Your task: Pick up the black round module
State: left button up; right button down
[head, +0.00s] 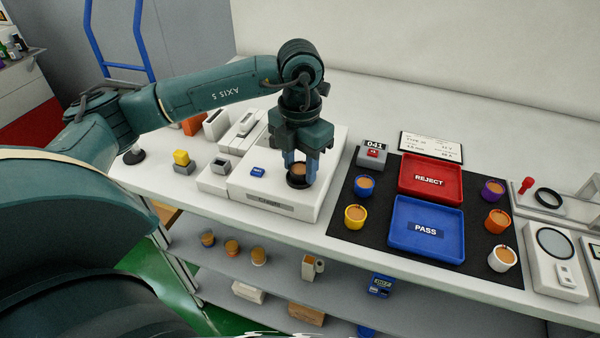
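The black round module (297,182) is a small dark cup with an orange-brown top. It stands on or just above the white machine (262,193) in the middle of the bench. My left gripper (300,168) points straight down over it, with its blue fingers on either side of the module. The fingers partly hide it. I cannot tell whether they touch it or stand slightly apart. My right gripper is not in view.
A dark mat right of the machine bears a red REJECT tray (431,197), a blue PASS tray (400,240) and several coloured cups, such as a yellow cup (355,218) and a blue cup (364,187). A counter box (373,157) stands close right of the gripper.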

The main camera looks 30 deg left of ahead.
aim_at(301, 171)
pick_arm(q)
jog(key=c, duration=0.6)
jog(key=shift+r, duration=0.15)
notch_tip(301, 171, up, 10)
jog(key=shift+d, duration=0.15)
